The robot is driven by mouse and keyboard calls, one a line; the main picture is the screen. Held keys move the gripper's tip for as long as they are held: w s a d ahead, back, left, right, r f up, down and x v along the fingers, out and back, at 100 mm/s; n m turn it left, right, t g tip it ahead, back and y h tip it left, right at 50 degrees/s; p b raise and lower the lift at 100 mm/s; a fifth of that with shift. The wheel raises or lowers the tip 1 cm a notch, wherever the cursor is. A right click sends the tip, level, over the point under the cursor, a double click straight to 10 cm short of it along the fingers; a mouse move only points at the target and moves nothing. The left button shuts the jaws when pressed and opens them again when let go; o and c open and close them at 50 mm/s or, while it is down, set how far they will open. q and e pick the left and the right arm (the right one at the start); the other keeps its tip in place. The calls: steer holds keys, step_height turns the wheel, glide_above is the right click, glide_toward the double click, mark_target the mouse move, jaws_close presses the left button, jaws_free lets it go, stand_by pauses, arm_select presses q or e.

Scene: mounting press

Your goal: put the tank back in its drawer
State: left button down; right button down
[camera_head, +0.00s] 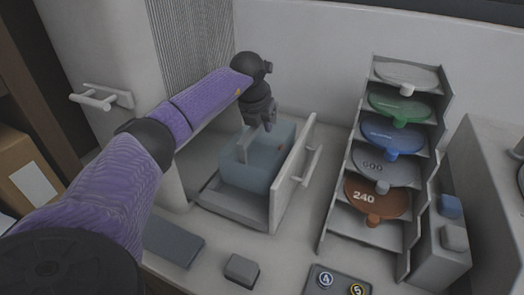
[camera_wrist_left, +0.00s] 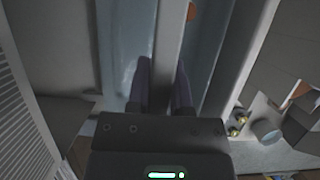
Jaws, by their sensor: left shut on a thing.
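The tank (camera_head: 245,175) is a translucent blue box with an orange mark. It is over or in the pulled-out grey drawer (camera_head: 232,208), behind the drawer's front panel (camera_head: 292,175). I cannot tell whether its bottom touches the drawer floor. My left gripper (camera_head: 268,125) is at the tank's top, shut on it. In the left wrist view, the fingers of my left gripper (camera_wrist_left: 164,88) lie on either side of a grey bar (camera_wrist_left: 170,45) across the tank, with blue surface (camera_wrist_left: 122,45) on both sides. My right gripper is not in view.
A rack with several coloured discs (camera_head: 386,135) stands right of the drawer. A grey block (camera_head: 241,269), a flat dark pad (camera_head: 173,241) and a tray with numbered round pieces (camera_head: 338,282) lie in front. A wall handle (camera_head: 95,100) is at left.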

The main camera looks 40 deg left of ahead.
arm_select(q)
glide_above(262, 159)
step_height(262, 159, down, 6)
steer(key=shift+r+b, duration=0.25)
steer(key=shift+b, duration=0.2)
steer(key=shift+r, duration=0.1)
steer(key=c, duration=0.5)
jaws_free()
steer(key=shift+c, duration=0.2)
steer(key=p+v, duration=0.2)
steer(key=v, duration=1)
steer(key=shift+d+p, duration=0.1)
steer(key=shift+p, duration=0.3)
